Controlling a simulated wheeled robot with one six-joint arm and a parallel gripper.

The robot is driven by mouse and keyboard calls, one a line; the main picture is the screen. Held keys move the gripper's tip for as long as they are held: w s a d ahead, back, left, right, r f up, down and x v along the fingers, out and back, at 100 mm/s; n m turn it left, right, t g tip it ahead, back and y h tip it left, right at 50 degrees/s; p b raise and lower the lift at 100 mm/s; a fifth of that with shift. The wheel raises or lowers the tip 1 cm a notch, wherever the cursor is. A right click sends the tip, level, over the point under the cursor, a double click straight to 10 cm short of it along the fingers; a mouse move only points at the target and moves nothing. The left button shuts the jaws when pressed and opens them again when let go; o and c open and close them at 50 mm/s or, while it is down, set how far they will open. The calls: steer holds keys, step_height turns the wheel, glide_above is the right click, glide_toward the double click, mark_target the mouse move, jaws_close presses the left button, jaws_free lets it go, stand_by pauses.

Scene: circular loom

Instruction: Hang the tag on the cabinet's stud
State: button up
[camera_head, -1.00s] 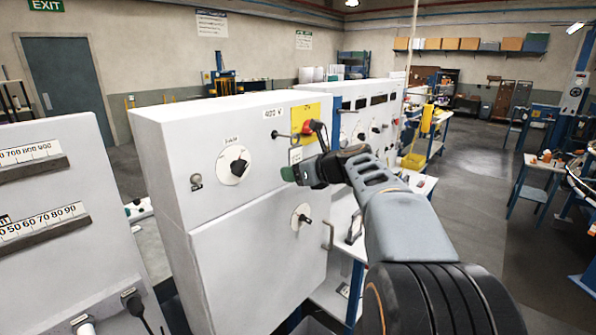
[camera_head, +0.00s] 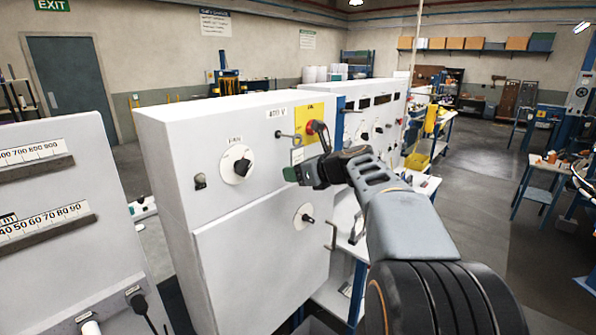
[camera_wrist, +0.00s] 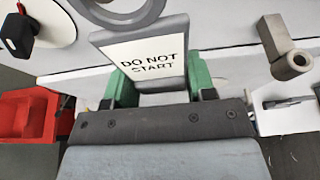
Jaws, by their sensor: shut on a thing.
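My gripper (camera_head: 291,174) is in front of the upper part of the white cabinet (camera_head: 260,255). Its green fingers are shut on a grey-framed tag (camera_wrist: 147,55) with a white label reading "DO NOT START". The tag stands above the fingers, and part of its grey ring shows at the top of the wrist view. In the head view the tag (camera_head: 297,155) is small and seen at an angle. A dark-tipped stud (camera_head: 283,135) sticks out of the cabinet face just above the tag. The tag appears apart from it; the depth gap is unclear.
A red-and-black switch (camera_head: 315,127) on a yellow plate is close right of the stud. A fan knob (camera_head: 241,167) is left of my gripper, and a lower knob (camera_head: 307,218) is below. The wrist view shows a grey metal piece (camera_wrist: 284,48) right of the tag.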

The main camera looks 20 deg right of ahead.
steer(key=shift+f, duration=0.15)
steer(key=o, duration=1.1)
steer(key=shift+s, duration=0.1)
steer(key=shift+f+p+v, duration=0.15)
steer(key=shift+p+v, duration=0.1)
steer(key=shift+v, duration=1.95)
steer(key=shift+f+p+v, duration=0.1)
steer(key=shift+p+v, duration=0.1)
steer(key=shift+v, duration=2)
steer(key=shift+d, duration=0.15)
